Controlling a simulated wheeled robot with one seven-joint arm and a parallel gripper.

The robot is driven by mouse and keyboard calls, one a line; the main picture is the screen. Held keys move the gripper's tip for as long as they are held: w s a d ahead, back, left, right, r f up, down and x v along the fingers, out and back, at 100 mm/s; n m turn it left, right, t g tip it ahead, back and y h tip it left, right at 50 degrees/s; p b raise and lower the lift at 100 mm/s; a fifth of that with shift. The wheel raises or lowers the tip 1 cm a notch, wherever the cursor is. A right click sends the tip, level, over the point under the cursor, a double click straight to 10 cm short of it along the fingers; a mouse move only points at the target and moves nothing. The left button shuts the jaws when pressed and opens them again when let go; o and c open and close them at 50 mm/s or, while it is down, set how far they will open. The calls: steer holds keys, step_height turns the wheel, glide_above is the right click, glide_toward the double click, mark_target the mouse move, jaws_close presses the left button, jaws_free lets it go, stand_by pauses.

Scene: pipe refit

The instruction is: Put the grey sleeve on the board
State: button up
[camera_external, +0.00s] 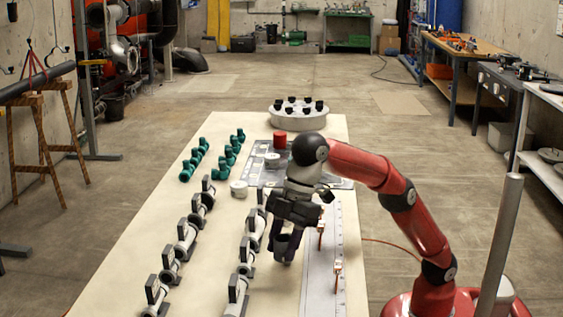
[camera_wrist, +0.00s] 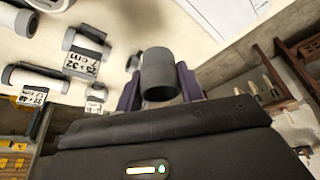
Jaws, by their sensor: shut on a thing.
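My gripper (camera_external: 287,240) is shut on the grey sleeve (camera_wrist: 160,75), a short hollow cylinder with an open end facing the wrist camera. The purple-dark fingers sit on either side of it. In the external view the sleeve (camera_external: 287,248) hangs below my gripper, over the table between the right row of labelled pipe pieces and a long pale marked panel (camera_external: 318,285). A grey board-like plate (camera_external: 262,178) lies farther back, partly hidden by my arm. Which of these two is the board, I cannot tell for sure.
Two rows of pipe pieces with dark label cards (camera_external: 169,268) stand on the pale table (camera_external: 215,230). Several green fittings (camera_external: 188,165), a white ring (camera_external: 239,189), a red cylinder (camera_external: 280,139) and a round stand with black pieces (camera_external: 299,119) are farther back. Small orange-and-white items (camera_external: 337,268) stand on the panel.

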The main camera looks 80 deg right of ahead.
steer(key=w+d+r+m+h, duration=0.1)
steer(key=w+d+r+m, duration=0.1)
steer(key=d, duration=1)
steer(key=w+d+r+m+t, duration=0.1)
steer(key=w+d, duration=0.2)
steer(key=d, duration=0.8)
steer(key=w+d+r+m+h, duration=0.1)
steer(key=w+d+r+m, duration=0.1)
steer(key=d, duration=1)
step_height(320, 180, up, 5)
steer(key=m+h, duration=0.2)
steer(key=m, duration=0.3)
glide_above(325, 175)
steer(key=s, duration=0.2)
steer(key=shift+t, duration=0.3)
step_height(325, 175, down, 15)
steer(key=b, duration=1)
steer(key=shift+w, duration=0.15)
steer(key=shift+f+b, duration=1)
steer(key=shift+f, duration=1.15)
steer(key=shift+f, duration=0.1)
steer(key=o, duration=0.9)
steer(key=shift+o, duration=0.2)
